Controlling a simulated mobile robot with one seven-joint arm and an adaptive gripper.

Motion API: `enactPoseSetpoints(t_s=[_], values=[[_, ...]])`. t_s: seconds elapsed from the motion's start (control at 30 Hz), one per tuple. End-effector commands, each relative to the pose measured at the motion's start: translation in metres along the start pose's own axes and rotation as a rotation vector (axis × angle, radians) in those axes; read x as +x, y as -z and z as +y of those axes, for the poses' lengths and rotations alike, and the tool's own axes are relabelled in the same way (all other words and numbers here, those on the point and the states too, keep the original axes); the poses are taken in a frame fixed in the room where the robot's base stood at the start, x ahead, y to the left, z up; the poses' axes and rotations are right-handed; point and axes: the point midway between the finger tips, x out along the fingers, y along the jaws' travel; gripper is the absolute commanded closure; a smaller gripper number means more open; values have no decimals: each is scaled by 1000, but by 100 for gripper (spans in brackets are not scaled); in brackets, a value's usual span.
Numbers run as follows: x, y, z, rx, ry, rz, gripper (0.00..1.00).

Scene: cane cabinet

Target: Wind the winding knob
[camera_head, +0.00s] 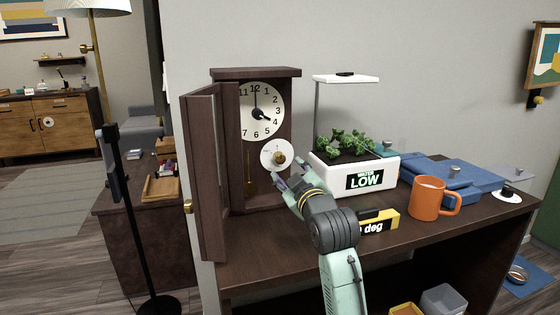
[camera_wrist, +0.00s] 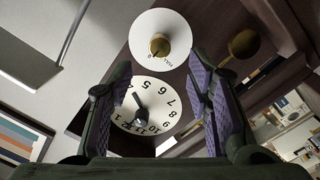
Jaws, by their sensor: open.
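A dark wooden clock cabinet (camera_head: 255,73) stands on the desk with its door (camera_head: 204,175) swung open to the left. Its white clock face (camera_head: 262,112) has black numerals; the face also shows upside down in the wrist view (camera_wrist: 148,92). Below the face is a small white disc (camera_head: 268,146) with the brass winding knob (camera_head: 279,157) at its middle. In the wrist view the knob (camera_wrist: 159,46) lies ahead of the fingertips, between them sideways. My gripper (camera_head: 289,171) is open and empty, just in front of and below the disc. The fingers look apart from the knob.
A brass pendulum (camera_head: 249,185) hangs inside the cabinet, left of my gripper. A white planter (camera_head: 353,176) with a lamp stands close on the right. A yellow and black block (camera_head: 378,221), an orange mug (camera_head: 428,199) and blue cases (camera_head: 455,178) are farther right.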

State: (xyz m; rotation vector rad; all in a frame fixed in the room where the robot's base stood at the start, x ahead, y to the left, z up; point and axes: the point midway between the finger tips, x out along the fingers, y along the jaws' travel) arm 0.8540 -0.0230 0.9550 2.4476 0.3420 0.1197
Motion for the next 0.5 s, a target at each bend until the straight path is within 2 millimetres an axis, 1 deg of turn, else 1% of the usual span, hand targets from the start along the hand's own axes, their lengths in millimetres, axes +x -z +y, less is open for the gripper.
enactPoseSetpoints(t_s=[0.03, 0.1, 0.3, 0.4, 0.5], values=[[11, 2, 1, 0, 2, -2, 54], [25, 2, 1, 0, 3, -1, 54], [60, 2, 1, 0, 0, -1, 54], [73, 1, 1, 1, 0, -1, 54], [80, 1, 0, 1, -1, 0, 54]])
